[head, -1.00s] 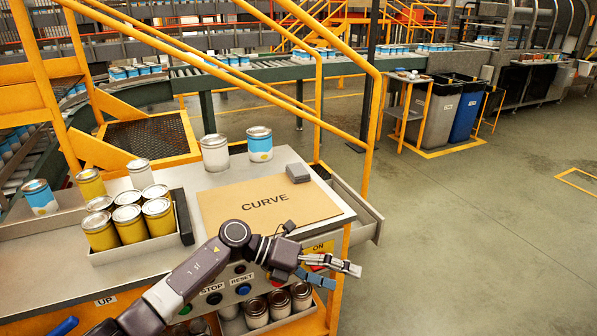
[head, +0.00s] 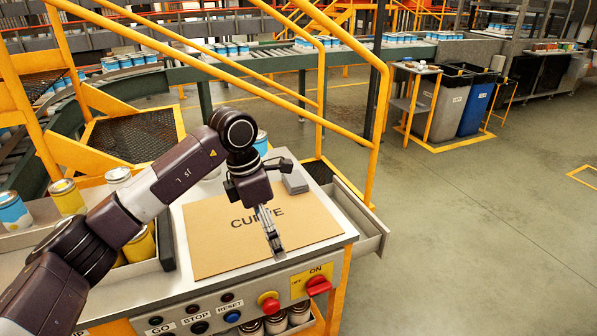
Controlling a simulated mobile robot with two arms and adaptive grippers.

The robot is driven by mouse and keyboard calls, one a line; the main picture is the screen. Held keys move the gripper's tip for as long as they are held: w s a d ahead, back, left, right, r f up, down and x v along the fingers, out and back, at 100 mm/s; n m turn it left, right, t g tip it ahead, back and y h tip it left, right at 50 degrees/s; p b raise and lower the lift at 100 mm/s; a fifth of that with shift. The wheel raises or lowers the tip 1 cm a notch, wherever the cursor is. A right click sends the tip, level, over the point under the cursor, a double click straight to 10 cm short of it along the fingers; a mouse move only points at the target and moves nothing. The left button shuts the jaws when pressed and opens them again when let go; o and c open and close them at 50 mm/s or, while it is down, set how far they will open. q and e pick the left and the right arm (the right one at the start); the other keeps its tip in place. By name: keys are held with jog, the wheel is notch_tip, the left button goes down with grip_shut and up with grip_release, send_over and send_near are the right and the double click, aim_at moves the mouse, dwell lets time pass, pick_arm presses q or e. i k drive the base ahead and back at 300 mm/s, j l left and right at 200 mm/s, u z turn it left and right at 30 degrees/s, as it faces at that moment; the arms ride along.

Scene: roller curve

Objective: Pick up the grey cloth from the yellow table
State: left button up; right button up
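A small yellow-framed table (head: 417,70) stands in the background, left of the bins. Small items lie on its top, too small to tell whether one is a grey cloth. A small grey block-like object (head: 295,182) lies on the near workbench at the back right corner of the brown CURVE board; I cannot tell whether it is cloth. My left gripper (head: 271,236) points down above the front part of that board, with nothing visible in it. Its fingers are seen nearly edge-on, so their opening is unclear. My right gripper is not in view.
The workbench (head: 330,212) carries the CURVE board (head: 215,235) and cans, partly hidden by my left arm. Its front has buttons and a red switch (head: 318,285). Yellow railings (head: 381,120) rise behind it. Grey (head: 445,105) and blue (head: 478,105) bins stand beyond. The floor on the right is clear.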

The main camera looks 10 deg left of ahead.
aim_at(295, 183)
jog(key=i, duration=1.05)
